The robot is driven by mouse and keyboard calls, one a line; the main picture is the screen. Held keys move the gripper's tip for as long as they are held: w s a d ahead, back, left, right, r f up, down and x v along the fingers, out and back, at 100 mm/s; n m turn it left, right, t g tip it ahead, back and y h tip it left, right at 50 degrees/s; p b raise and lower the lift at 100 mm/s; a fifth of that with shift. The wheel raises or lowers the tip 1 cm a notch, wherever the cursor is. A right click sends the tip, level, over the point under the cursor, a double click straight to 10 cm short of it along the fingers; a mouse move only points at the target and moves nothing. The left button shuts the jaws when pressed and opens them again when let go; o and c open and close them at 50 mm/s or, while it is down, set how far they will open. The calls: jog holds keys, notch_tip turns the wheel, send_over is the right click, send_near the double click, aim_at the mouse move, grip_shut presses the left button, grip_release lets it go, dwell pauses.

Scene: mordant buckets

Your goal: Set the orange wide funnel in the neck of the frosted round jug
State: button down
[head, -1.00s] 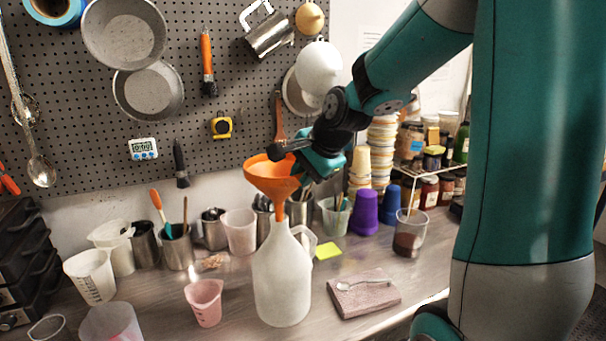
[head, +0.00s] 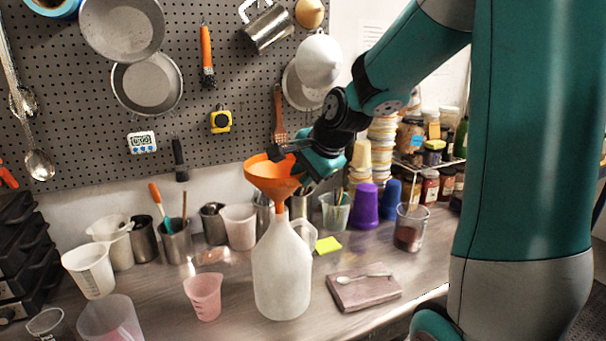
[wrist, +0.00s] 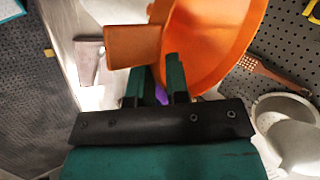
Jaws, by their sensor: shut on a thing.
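The orange wide funnel (head: 272,178) is upright over the frosted round jug (head: 282,275), which stands on the bench. The funnel's stem (head: 279,208) lines up with the jug's neck, and its lower end meets the neck in the picture. I cannot tell how far it is inside. My gripper (head: 300,168) is shut on the funnel at its right side. In the wrist view, the funnel (wrist: 215,50) fills the upper middle, and its orange tab sits at the fingers of my gripper (wrist: 155,80). The jug's neck is not seen there.
A pink beaker (head: 204,296) stands left of the jug, and a folded cloth (head: 362,292) with a spoon lies right. A yellow-green pad (head: 328,245) is close behind. Purple cups (head: 365,205) and several containers line the back. A white funnel (head: 318,60) hangs above.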

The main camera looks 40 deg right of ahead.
jog(key=shift+f, duration=0.15)
jog(key=shift+f+b, duration=0.7)
jog(key=shift+f, duration=0.2)
jog(key=shift+f, duration=0.3)
dwell(0.3)
jog(key=c, duration=1)
grip_release()
jog(key=shift+c, duration=0.2)
